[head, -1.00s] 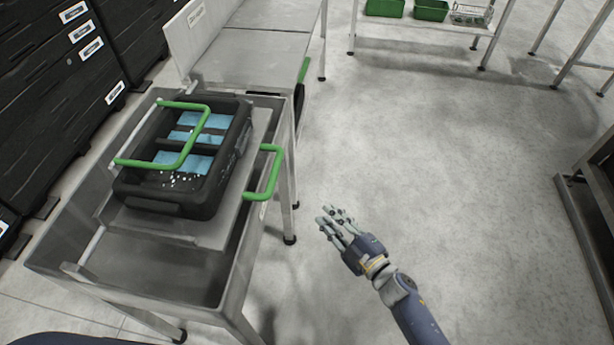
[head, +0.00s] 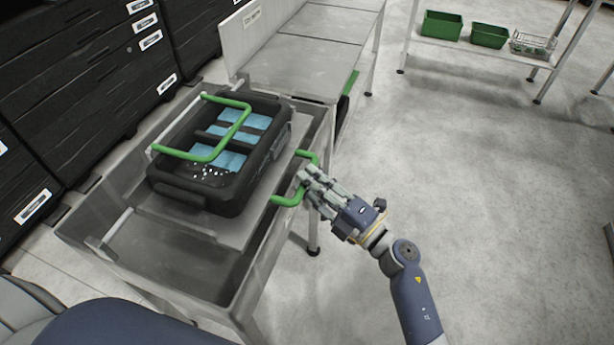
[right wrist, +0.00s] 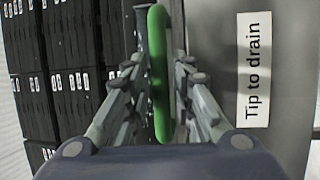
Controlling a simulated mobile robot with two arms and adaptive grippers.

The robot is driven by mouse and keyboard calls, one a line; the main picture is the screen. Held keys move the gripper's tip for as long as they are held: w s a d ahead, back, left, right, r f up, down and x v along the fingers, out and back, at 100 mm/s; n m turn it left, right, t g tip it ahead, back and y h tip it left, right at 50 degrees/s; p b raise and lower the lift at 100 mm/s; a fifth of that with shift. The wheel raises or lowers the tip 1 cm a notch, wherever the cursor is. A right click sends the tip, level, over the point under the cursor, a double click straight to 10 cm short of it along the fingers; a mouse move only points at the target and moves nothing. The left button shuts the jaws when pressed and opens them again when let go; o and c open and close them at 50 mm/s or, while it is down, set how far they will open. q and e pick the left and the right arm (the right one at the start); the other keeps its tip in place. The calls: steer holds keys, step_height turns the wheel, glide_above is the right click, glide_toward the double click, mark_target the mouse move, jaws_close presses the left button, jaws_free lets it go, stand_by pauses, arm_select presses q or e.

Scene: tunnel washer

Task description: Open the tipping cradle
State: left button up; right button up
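The tipping cradle (head: 240,224) is a grey plate in a steel trough, lying about flat. It bears a black crate (head: 190,194) with blue items and small white bits inside. A green bar (head: 232,131) spans the crate top. A green side handle (head: 285,201) sticks out at the cradle's right. My right gripper (head: 307,186) is at this handle and hides part of it. In the right wrist view the handle (right wrist: 158,75) runs between the fingers (right wrist: 158,95), with gaps visible beside it, so the gripper looks open around it. My left gripper is out of view.
A "Tip to drain" label (right wrist: 253,70) shows beside the handle. The steel trough (head: 255,285) surrounds the cradle. A steel table (head: 315,40) adjoins behind. Black drawer cabinets (head: 80,70) stand at left. A rack with green bins (head: 442,25) stands at the back. Floor at right is clear.

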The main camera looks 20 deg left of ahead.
steer(key=shift+x, duration=0.75)
jaws_close()
